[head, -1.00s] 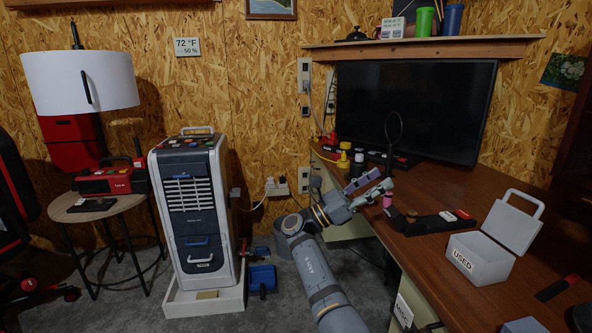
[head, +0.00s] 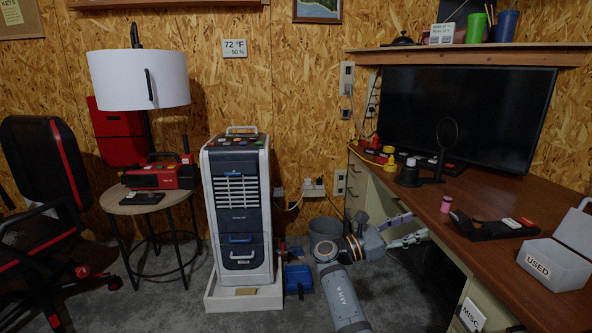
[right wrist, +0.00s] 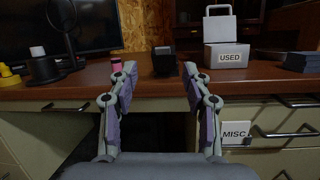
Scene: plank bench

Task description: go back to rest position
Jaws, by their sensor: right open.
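My right gripper (head: 408,230) is open and empty, just in front of the desk's left edge in the head view. In the right wrist view its two fingers (right wrist: 158,85) stand wide apart with nothing between them, in front of the desk drawers. The wooden desk (head: 500,200) lies beyond it. A pink spool-like item (head: 446,204) stands on the desk near the edge, apart from the fingers. My left gripper is not in view.
The desk holds a black tray (head: 490,228), a white box marked USED (head: 553,262), a black ring stand (head: 440,160) and a monitor (head: 465,112). A cooler unit (head: 238,205), a round stool (head: 150,198) and a chair (head: 45,190) stand left. Grey carpet is clear in front.

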